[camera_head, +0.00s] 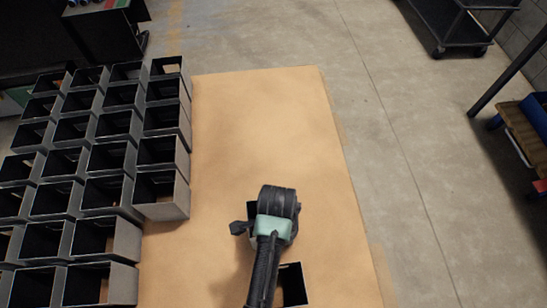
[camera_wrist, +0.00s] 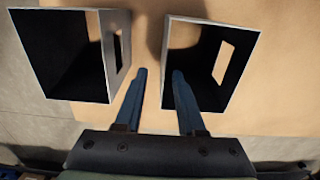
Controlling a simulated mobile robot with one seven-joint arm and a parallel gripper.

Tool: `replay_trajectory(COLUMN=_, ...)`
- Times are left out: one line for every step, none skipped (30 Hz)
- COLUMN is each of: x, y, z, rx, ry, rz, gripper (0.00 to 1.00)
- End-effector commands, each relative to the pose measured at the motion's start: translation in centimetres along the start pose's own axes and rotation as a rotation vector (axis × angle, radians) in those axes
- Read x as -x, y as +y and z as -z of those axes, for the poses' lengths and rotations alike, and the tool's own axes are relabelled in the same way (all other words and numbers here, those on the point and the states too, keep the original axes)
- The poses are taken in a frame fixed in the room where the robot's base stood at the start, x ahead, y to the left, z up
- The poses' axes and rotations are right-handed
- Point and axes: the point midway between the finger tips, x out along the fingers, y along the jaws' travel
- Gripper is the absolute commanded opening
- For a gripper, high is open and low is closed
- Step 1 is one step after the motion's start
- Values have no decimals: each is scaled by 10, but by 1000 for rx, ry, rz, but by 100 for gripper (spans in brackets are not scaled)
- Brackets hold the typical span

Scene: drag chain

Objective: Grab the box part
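Two open black boxes with grey rims show in the wrist view. The right box (camera_wrist: 241,75) has a slot in its side wall, and the left box (camera_wrist: 103,75) has a similar slot. My gripper (camera_wrist: 159,73) is open. Its right finger overlaps the right box's opening, and its left finger is in the gap between the boxes. The right box's near wall edge appears between the fingers; contact cannot be told. In the head view, my arm partly hides one box (camera_head: 252,209) and another box (camera_head: 293,285) on the table. My fingers are hidden there.
A dark cart (camera_head: 455,25) stands on the floor at the back right, and a workbench (camera_head: 525,130) is at the right edge.

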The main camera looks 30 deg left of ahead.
Motion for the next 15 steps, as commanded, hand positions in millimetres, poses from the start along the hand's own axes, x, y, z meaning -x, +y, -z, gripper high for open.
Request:
replay_trajectory(x=-13, y=0, z=0, rx=0, ry=-1, rz=-2, gripper=39)
replay_trajectory(x=-18, y=0, z=0, rx=1, ry=0, rz=-2, gripper=39)
replay_trajectory(x=-24, y=0, z=0, rx=1, ry=0, rz=0, gripper=39)
replay_trajectory(x=-28, y=0, z=0, rx=1, ry=0, rz=0, gripper=39)
replay_trajectory(x=-31, y=-1, z=0, rx=1, ry=0, rz=1, gripper=39)
replay_trajectory(x=-34, y=-1, z=0, rx=1, ry=0, rz=1, gripper=39)
replay_trajectory(x=-36, y=-1, z=0, rx=1, ry=1, rz=2, gripper=39)
replay_trajectory(x=-37, y=-1, z=0, rx=1, ry=1, rz=3, gripper=39)
replay_trajectory(x=-39, y=-1, z=0, rx=1, ry=1, rz=3, gripper=39)
replay_trajectory(x=-41, y=-2, z=0, rx=1, ry=1, rz=3, gripper=39)
replay_trajectory(x=-43, y=-2, z=-1, rx=2, ry=1, rz=2, gripper=39)
replay_trajectory(x=-48, y=-2, z=-2, rx=2, ry=1, rz=2, gripper=39)
replay_trajectory(x=-53, y=-3, z=-3, rx=2, ry=1, rz=3, gripper=39)
replay_trajectory(x=-58, y=-4, z=-4, rx=3, ry=1, rz=2, gripper=39)
replay_trajectory(x=-64, y=-5, z=-6, rx=4, ry=1, rz=2, gripper=39)
